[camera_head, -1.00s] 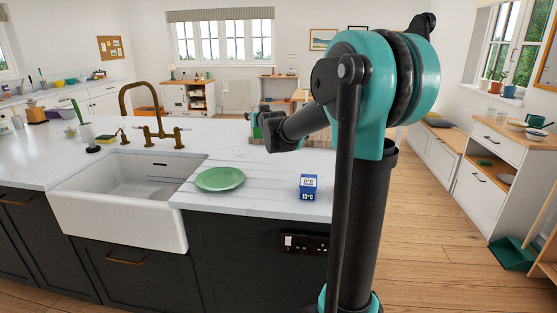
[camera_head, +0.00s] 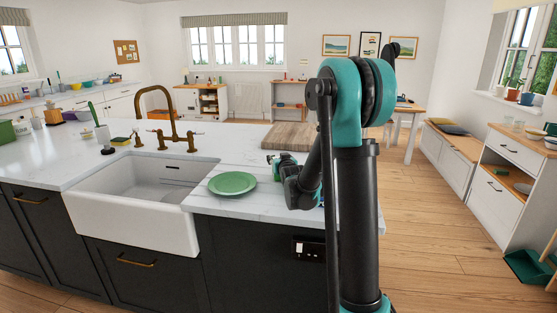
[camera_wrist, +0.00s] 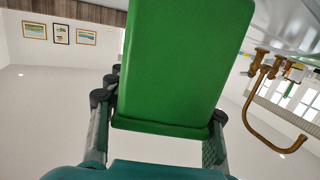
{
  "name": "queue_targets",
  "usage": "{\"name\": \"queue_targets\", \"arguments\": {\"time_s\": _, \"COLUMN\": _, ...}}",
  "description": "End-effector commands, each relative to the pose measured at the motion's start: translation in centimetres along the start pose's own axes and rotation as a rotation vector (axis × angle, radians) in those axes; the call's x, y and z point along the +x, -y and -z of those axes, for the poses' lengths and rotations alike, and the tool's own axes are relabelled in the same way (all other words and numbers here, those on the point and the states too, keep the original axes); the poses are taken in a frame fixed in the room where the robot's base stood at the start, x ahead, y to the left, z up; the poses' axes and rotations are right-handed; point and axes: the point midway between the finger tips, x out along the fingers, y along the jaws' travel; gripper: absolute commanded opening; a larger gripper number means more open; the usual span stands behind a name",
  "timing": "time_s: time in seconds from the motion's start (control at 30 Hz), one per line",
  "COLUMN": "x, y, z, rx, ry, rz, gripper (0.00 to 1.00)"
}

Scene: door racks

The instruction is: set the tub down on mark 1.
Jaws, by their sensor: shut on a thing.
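The tub (camera_wrist: 180,65) is a green, box-like thing that fills the middle of the wrist view. My gripper (camera_wrist: 158,128) is shut on it, with one finger at each side. In the head view my gripper (camera_head: 283,160) is over the white worktop, just beyond and right of the green plate, partly hidden by my arm. The tub is hard to make out there. I cannot tell whether it touches the worktop. Mark 1 cannot be made out in either view.
A green plate (camera_head: 232,183) lies on the worktop (camera_head: 215,143) beside the white sink (camera_head: 135,205). A wooden board (camera_head: 292,135) lies behind my gripper. A brass tap (camera_head: 163,115) stands behind the sink. My arm hides the worktop's right end.

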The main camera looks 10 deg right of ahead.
Motion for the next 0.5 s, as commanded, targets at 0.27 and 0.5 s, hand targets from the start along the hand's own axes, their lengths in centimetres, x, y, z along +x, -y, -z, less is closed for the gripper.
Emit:
{"name": "queue_targets", "arguments": {"time_s": 0.27, "x": 0.03, "y": 0.00, "z": -0.33, "rx": 0.000, "ry": -0.001, "rz": 0.000, "gripper": 0.00}}
{"name": "queue_targets", "arguments": {"time_s": 0.5, "x": 0.06, "y": 0.00, "z": -0.59, "rx": 0.000, "ry": 0.000, "rz": 0.000, "gripper": 0.55}}
